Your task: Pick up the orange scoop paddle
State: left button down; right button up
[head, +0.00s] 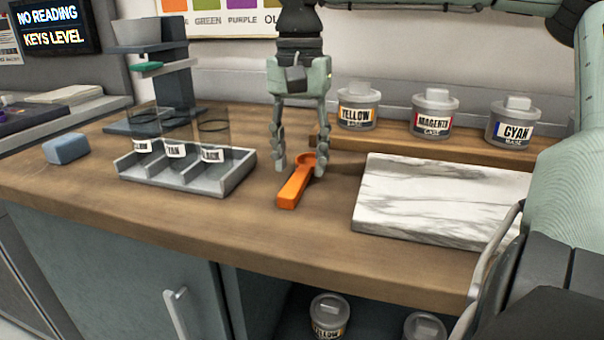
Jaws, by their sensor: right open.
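The orange scoop paddle (294,186) lies on the wooden counter, its round scoop end pointing away and its thick handle end toward the front edge. My right gripper (300,170) points straight down over the scoop end. It is open, with one finger on the left of the paddle and the other on the right. The fingertips are close to counter height; I cannot tell whether they touch the paddle. My left gripper does not show.
A grey tray (238,178) with clear labelled containers stands to the left. A marble slab (430,205) lies to the right. Yellow (357,106), magenta (434,114) and cyan (513,125) jars stand on a wooden ledge behind. A blue-grey block (66,148) sits far left.

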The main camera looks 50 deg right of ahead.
notch_tip(320, 180, down, 2)
jog(key=shift+f, duration=0.1)
grip_shut()
dwell(0.4)
